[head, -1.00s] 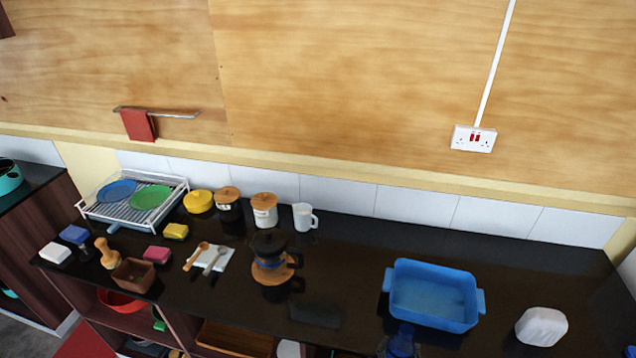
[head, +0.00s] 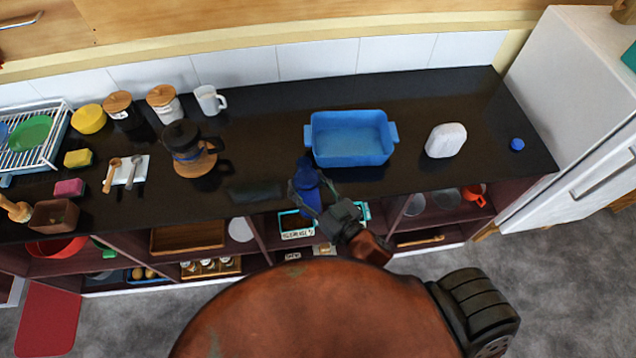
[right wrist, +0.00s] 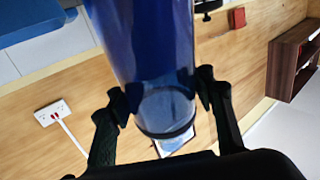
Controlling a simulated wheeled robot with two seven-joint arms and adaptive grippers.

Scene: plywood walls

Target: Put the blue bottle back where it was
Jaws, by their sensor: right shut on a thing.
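The blue bottle (head: 305,180) is in my right gripper (head: 318,206), at the counter's front edge, just left of and in front of the blue basin in the head view. The right wrist view shows the translucent blue bottle (right wrist: 150,45) large, between the two black fingers of the gripper (right wrist: 165,95), which are closed on its sides near one end. I cannot tell whether the bottle touches the counter. My left gripper is not in view.
The blue basin (head: 350,140) stands on the black counter. A white rounded block (head: 446,140) and a small blue cap-like thing (head: 517,144) lie to its right. A coffee maker (head: 188,150) stands to its left. Open shelves lie below; a white fridge (head: 570,100) stands at right.

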